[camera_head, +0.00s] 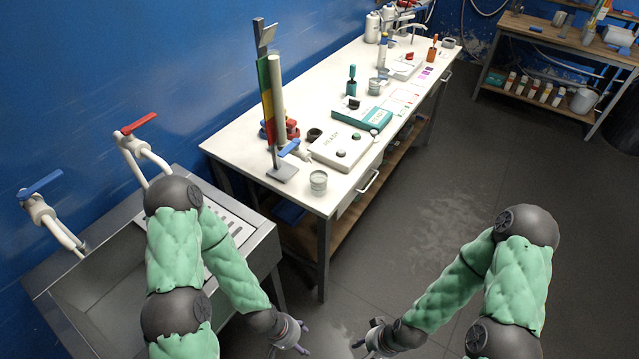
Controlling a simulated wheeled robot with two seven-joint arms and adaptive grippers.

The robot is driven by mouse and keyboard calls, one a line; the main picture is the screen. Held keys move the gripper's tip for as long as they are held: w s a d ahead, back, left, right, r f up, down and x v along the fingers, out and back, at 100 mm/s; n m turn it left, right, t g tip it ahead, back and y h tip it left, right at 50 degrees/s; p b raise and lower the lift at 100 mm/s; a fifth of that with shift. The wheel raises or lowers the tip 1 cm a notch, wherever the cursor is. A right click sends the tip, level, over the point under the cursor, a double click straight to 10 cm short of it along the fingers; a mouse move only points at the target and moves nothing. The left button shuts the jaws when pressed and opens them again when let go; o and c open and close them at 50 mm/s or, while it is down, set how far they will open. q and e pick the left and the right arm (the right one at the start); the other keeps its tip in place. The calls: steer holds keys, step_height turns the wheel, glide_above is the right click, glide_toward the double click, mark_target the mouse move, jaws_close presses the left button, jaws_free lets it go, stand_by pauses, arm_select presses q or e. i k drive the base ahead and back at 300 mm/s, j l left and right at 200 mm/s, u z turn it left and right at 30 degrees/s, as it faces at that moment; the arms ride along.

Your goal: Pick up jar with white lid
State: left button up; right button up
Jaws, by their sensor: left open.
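A small clear jar (318,182) with a pale top stands upright near the front corner of the white table (228,147). It is too small to tell if its top is a white lid. Another small jar-like container (374,87) stands farther back on the table. My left gripper (303,338) is open and empty, low in front of the table and well short of the jar. My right gripper (364,342) is to its right, also apart from the table, and its fingers are too small to read.
A stand with a coloured panel (266,98) rises beside the jar. A white box (342,146) and a teal box (361,116) lie behind it. A steel sink (110,290) with taps is at the left. The floor at the right is clear.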

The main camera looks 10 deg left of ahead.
mark_target(318, 178)
steer(key=i+l, duration=0.35)
steer(key=l, duration=0.15)
steer(key=i+l, duration=0.3)
steer(key=l, duration=0.15)
